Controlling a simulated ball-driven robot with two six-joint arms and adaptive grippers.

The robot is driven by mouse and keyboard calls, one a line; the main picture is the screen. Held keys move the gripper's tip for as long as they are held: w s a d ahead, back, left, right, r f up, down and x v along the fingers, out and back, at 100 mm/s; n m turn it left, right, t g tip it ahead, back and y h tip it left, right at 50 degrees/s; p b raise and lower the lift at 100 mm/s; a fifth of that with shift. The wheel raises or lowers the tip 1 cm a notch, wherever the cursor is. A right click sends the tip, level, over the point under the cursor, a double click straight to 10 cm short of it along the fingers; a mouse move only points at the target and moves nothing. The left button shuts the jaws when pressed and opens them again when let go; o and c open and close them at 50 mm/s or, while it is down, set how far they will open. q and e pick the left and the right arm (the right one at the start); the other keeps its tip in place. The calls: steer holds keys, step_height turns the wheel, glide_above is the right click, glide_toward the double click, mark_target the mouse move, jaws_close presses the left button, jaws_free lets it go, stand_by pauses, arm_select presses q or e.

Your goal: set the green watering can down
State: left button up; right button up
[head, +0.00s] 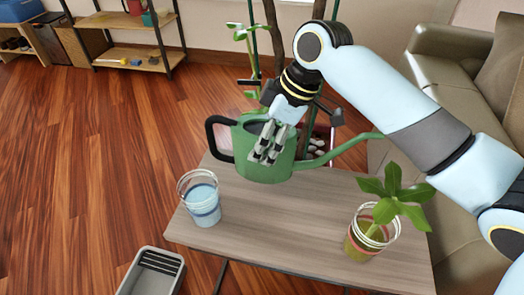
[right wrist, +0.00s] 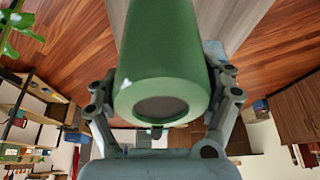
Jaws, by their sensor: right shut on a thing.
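The green watering can (head: 262,168) is at the far part of a small wood-topped table (head: 270,225) in the head view. Its black handle points left and its long spout points right. I cannot tell whether its base touches the tabletop. My right gripper (head: 266,150) is shut on the can, coming from above and behind. In the right wrist view, the can (right wrist: 160,60) fills the middle between the two fingers of my right gripper (right wrist: 163,95). My left gripper is not in view.
A blue-and-white cup (head: 202,200) stands at the table's left, and a leafy plant in a glass pot (head: 368,240) at its right. The tabletop between them is clear. A grey bin (head: 150,275) is on the floor at front left. A sofa (head: 440,65) stands at right.

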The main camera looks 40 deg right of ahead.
mark_target(277, 126)
steer(key=shift+w+a+f, duration=0.2)
steer(key=shift+w+f, duration=0.2)
steer(key=shift+w, duration=0.25)
steer(key=shift+f+b, duration=0.5)
steer(key=shift+f, duration=1.45)
steer(key=o, duration=1.6)
steer(key=shift+s, duration=0.1)
steer(key=p+v, duration=0.2)
steer(key=v, duration=0.9)
steer(key=shift+r+p, duration=0.1)
steer(key=shift+p, duration=0.2)
steer(key=shift+d+r, duration=0.1)
steer(key=shift+r, duration=0.3)
